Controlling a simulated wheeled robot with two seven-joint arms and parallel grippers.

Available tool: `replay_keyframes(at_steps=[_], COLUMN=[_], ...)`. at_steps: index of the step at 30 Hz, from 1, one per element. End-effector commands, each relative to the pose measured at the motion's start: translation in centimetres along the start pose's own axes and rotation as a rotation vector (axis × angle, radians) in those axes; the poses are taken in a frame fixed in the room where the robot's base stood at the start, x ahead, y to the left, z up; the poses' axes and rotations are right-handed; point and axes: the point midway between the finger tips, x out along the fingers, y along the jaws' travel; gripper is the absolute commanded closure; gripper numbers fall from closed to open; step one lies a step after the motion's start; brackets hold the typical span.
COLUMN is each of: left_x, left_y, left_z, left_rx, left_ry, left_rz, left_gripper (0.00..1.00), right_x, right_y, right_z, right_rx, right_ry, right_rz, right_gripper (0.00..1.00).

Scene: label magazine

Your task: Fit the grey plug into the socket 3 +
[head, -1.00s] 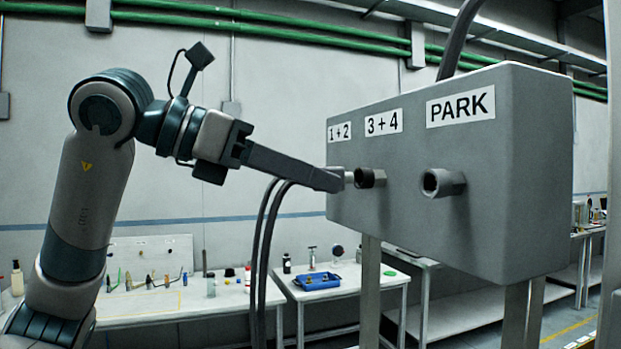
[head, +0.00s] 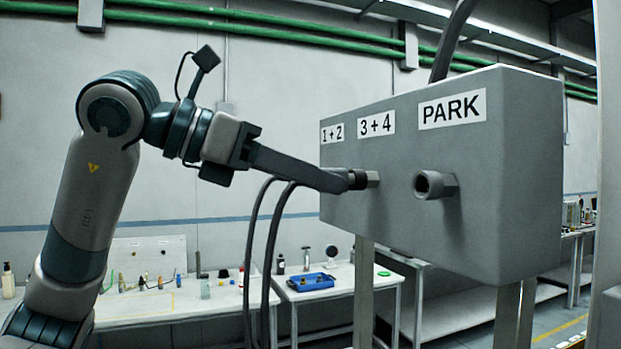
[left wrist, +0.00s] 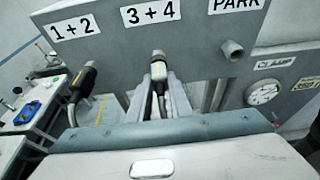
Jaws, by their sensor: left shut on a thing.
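The grey box (head: 480,200) carries the labels 1 + 2, 3 + 4 (head: 377,124) and PARK. The socket under 3 + 4 (head: 373,179) sticks out toward my left gripper (head: 345,181). My left gripper is shut on the grey plug (left wrist: 158,70), which shows between its fingers in the left wrist view with a dark cable below. The plug lines up with the 3 + 4 socket, and its front end meets the socket mouth; how deep it sits is hidden. My right gripper is not in view.
The empty PARK socket (head: 436,185) sticks out to the right. Another cabled plug (left wrist: 83,82) sits below 1 + 2 in the left wrist view. Dark cables (head: 270,240) hang left of the box. Benches with a blue tray (head: 310,281) stand behind.

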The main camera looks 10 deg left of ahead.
Motion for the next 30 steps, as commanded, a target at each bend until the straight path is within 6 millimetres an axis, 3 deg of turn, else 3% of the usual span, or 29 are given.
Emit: replay_keyframes(at_steps=[20,21,23,30], left_x=[1.01,1.01,1.01,1.00], left_y=[-0.05,-0.04,-0.05,-0.04], left_z=[0.37,0.37,0.37,0.33], left_rx=[0.001,0.001,0.001,0.001], left_ry=[-0.001,-0.001,0.000,0.001], left_rz=[-0.001,0.000,-0.001,0.000], left_gripper=[1.00,0.75,0.60,0.60], right_x=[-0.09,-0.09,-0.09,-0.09], right_y=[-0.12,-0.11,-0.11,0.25], right_z=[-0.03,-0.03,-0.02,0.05], right_rx=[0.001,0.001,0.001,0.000], right_ry=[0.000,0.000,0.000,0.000], right_rz=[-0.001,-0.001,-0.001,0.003], right_gripper=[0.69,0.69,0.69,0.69])
